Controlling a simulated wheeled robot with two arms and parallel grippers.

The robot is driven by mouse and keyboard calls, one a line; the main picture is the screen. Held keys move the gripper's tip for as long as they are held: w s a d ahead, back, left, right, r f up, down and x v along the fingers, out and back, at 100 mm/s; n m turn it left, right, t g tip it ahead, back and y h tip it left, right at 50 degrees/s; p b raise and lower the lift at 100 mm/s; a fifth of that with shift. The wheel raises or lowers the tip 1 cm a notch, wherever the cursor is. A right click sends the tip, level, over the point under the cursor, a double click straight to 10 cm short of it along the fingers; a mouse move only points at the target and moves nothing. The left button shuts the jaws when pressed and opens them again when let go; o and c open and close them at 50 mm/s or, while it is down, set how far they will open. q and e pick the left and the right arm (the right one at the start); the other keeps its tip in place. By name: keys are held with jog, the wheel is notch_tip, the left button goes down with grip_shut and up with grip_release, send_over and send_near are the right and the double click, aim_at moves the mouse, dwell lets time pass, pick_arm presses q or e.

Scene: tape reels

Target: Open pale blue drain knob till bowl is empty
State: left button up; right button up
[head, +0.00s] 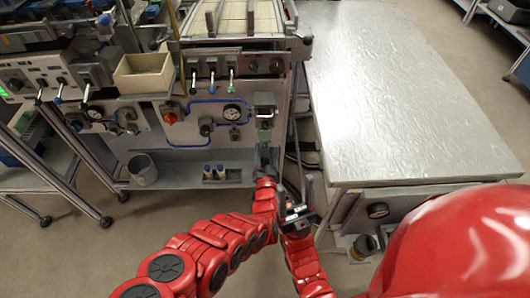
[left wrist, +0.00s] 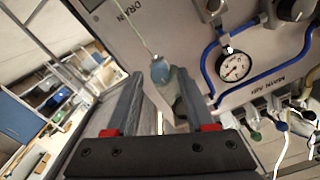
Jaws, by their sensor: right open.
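The pale blue drain knob (left wrist: 160,73) hangs at the end of a thin rod below the "DRAIN" lettering in the left wrist view. My left gripper (left wrist: 158,78) is open, with one finger on each side of the knob; I cannot tell if either touches it. In the head view my left gripper (head: 266,160) is at the lower right of the front panel, and its arm and hand hide the knob's surroundings. My right gripper (head: 301,212) is open and empty, lower, between the bench and the metal table. I cannot make out a bowl for certain.
The panel carries gauges (head: 232,112), a red knob (head: 170,117) and blue tubing. A clear beaker (head: 142,169) and small bottles (head: 214,172) stand on the lower shelf. The silver-topped table (head: 400,90) at right is clear on top.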

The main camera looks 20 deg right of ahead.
pick_arm(q)
jog(key=shift+o, duration=0.2)
jog(key=shift+s, duration=0.1)
jog(key=p+v, duration=0.5)
jog(key=v, duration=1.2)
jog(key=shift+p, duration=0.4)
jog(key=shift+a+r, duration=0.1)
